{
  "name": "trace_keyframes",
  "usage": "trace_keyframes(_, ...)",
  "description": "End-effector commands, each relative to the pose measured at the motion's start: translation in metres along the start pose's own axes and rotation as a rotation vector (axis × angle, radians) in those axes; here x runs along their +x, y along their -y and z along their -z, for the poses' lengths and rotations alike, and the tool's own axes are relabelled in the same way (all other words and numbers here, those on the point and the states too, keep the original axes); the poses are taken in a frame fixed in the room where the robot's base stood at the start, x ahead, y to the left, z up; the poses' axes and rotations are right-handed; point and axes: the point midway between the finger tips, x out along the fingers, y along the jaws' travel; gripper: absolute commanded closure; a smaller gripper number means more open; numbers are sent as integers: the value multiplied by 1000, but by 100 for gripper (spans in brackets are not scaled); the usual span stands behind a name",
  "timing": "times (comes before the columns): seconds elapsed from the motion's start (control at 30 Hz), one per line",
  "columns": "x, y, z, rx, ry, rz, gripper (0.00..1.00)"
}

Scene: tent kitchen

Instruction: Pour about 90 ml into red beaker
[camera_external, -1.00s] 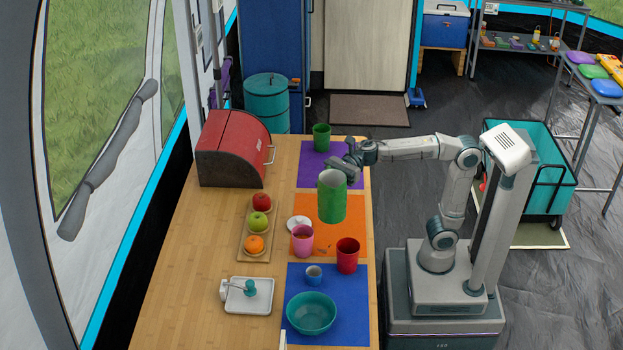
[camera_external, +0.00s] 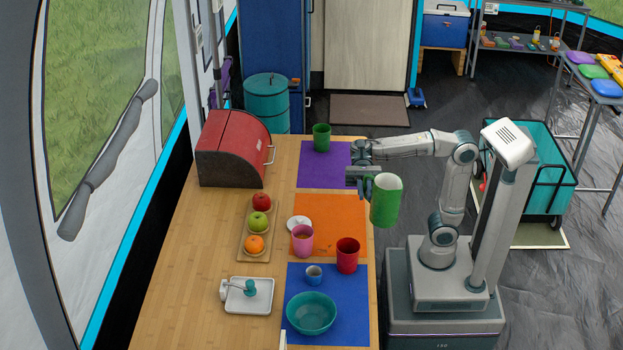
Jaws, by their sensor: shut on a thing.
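The red beaker (camera_external: 347,256) stands upright where the orange mat meets the blue mat, near the counter's right edge. My gripper (camera_external: 368,185) is shut on a large green container (camera_external: 386,203) with a pale inside. It holds the container up in the air at the counter's right edge, above and to the right of the red beaker and apart from it. The container looks close to upright with a slight tilt. Its contents cannot be seen.
A pink cup (camera_external: 302,240) with a white lid (camera_external: 298,222) beside it stands left of the red beaker. A small blue cup (camera_external: 314,275) and a teal bowl (camera_external: 311,313) are on the blue mat (camera_external: 354,325). A green cup (camera_external: 321,137) stands at the back.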

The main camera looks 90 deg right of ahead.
Motion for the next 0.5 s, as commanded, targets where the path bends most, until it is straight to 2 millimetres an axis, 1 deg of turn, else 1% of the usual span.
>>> trace_keyframes(0.17, -1, -15, -2, 1, 7, -83, 100)
trace_keyframes(0.2, -1, -14, 7, 5, 7, -80, 100)
trace_keyframes(0.37, -2, -13, 31, 7, 7, -77, 100)
trace_keyframes(0.47, -2, -12, 51, 6, 7, -76, 100)
trace_keyframes(0.5, -2, -12, 62, 9, 7, -76, 100)
